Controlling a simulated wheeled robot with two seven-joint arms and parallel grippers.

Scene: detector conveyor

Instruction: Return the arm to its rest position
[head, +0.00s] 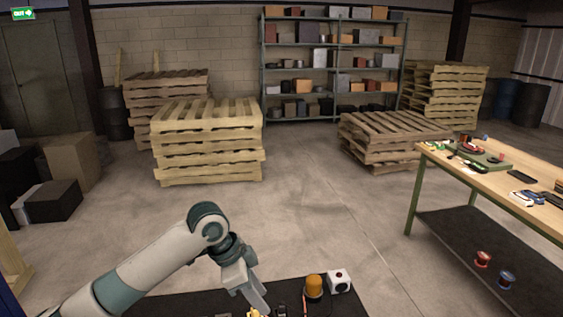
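My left arm (150,262) comes in from the lower left, bent at its elbow, and reaches to the bottom middle of the head view. My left gripper (258,301) points down over the dark surface at the bottom edge. A small yellow thing (253,313) shows right by its fingertips, and I cannot tell whether the fingers hold it or whether they are open. My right gripper and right arm are not in view.
On the dark surface (190,306) stand an orange dome (314,287) and a white box (340,281), right of my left gripper. A wooden workbench (480,180) with tools is at the right. Pallets (208,140) and a shelf (335,45) stand behind. The floor between is clear.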

